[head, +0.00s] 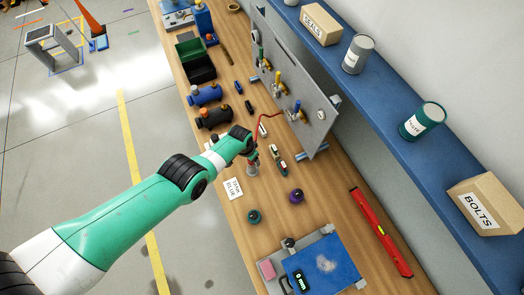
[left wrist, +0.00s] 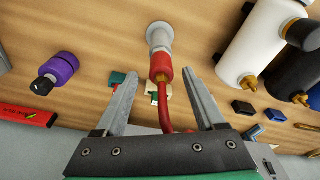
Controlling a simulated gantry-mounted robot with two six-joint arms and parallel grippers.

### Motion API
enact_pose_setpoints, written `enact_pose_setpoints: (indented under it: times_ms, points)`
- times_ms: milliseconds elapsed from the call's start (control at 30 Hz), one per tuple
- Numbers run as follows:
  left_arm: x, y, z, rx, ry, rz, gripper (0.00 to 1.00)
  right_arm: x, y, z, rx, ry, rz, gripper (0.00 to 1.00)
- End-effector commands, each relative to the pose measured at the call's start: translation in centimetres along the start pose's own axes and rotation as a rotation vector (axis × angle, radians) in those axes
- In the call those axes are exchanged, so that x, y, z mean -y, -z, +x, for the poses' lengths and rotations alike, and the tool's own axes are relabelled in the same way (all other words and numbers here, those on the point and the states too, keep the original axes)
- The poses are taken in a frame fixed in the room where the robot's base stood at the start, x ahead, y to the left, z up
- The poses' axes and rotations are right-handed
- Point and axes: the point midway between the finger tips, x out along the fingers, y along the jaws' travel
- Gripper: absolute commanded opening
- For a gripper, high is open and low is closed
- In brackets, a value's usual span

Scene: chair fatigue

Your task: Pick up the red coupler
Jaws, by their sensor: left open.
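The red coupler (left wrist: 161,64) is a short red sleeve with a brass tip and a red hose. It sits at the end of a pale grey cylindrical piece (left wrist: 159,37) over the wooden bench. My left gripper (left wrist: 161,74) is open, with one finger on each side of the coupler in the left wrist view. Clear gaps show between coupler and fingers; the depth between them is hard to judge. In the head view my left gripper (head: 247,151) is over the bench and largely hides the coupler. My right gripper is not in view.
A metal panel (head: 305,110) with valves stands behind. A purple-topped piece (head: 296,195), a teal piece (head: 254,216) and a white card (head: 233,188) lie nearby. A red level (head: 380,232) lies at right. Blue (head: 205,94) and black (head: 213,117) cylinders lie beyond the gripper.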

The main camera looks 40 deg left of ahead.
Motion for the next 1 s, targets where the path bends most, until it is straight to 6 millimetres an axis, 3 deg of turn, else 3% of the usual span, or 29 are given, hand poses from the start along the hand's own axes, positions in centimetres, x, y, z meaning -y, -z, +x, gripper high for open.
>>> enact_pose_setpoints:
  times_ms: [233,267,633,1000]
  points:
    - [0.15,-0.05,0.21,-0.001,0.001,-0.003,0.71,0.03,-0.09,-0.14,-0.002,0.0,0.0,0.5]
    - [0.15,-0.04,0.21,-0.001,0.001,-0.003,0.68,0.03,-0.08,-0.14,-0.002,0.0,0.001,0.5]
    - [0.12,-0.03,0.2,-0.001,0.001,-0.002,0.01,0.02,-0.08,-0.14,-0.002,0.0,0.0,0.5]
    - [0.11,0.01,0.13,-0.001,0.001,-0.002,0.0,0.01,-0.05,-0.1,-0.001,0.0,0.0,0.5]
